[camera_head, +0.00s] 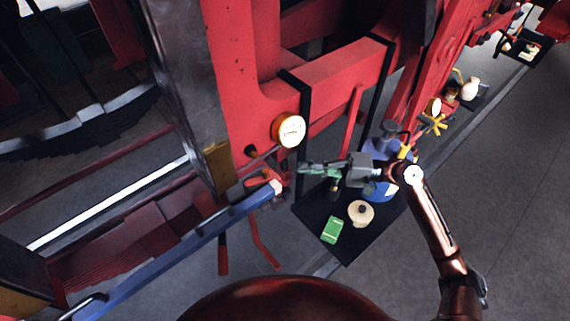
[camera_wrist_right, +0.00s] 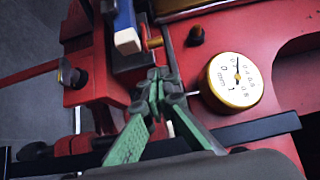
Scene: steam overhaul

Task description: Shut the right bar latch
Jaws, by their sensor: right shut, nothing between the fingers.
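My right gripper (camera_head: 304,168) reaches in from the right in the head view, in front of the red frame and just below the round gauge. In the right wrist view its green fingers (camera_wrist_right: 158,80) are shut tip to tip and empty. A blue bar (camera_head: 180,248) runs from the lower left to a pale end close to my fingertips. The fingertips are just below the bracket; contact cannot be told. Which part is the right bar latch is unclear.
A dial gauge (camera_head: 288,130) with a yellow rim sits on the red frame (camera_head: 335,85). Below my right arm, a black mat (camera_head: 310,215) holds a green box (camera_head: 331,230), a cream round pot (camera_head: 361,212) and a blue container (camera_head: 381,190).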

